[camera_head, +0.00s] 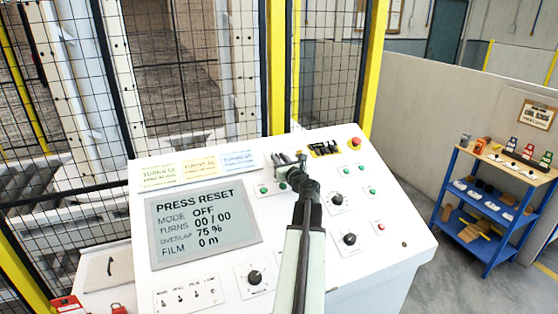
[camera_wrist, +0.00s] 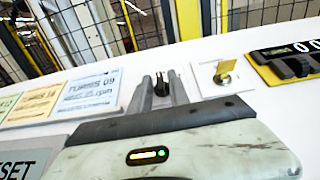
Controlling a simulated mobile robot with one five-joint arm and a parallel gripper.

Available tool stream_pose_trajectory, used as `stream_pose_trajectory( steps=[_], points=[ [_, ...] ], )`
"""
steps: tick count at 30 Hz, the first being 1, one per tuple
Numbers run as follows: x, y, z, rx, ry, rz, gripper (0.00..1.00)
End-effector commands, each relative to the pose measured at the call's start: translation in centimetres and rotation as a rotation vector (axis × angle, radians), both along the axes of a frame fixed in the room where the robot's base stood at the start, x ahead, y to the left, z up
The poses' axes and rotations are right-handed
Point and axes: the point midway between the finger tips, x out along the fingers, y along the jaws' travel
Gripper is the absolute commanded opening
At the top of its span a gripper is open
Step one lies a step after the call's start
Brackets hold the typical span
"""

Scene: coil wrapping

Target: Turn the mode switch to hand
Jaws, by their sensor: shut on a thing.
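My gripper (camera_head: 290,160) reaches over the upper part of the white sloped control panel (camera_head: 400,225). In the wrist view my gripper (camera_wrist: 162,88) has its two grey fingers on either side of a small black knob (camera_wrist: 160,84), and it is shut on it. This knob looks to be the mode switch; its label and pointer are hidden. In the head view my gripper covers it. The screen (camera_head: 203,223) reads PRESS RESET, MODE OFF, TURNS 00 / 00, OVERLAP 75 % and FILM 0 m.
A key switch with a yellow tag (camera_wrist: 226,68) sits right of the fingers. A counter in a yellow frame (camera_head: 325,149) and a red emergency button (camera_head: 354,143) are farther right. Paper notes (camera_head: 199,166) lie left.

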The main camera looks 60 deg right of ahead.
Motion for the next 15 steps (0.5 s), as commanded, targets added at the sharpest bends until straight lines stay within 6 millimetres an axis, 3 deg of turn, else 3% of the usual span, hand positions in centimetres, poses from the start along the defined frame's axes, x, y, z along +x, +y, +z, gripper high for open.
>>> stream_pose_trajectory(
  steps=[15],
  points=[
    [-0.08, -0.89, 0.24, -0.108, 0.081, 0.304, 0.00]
  ],
)
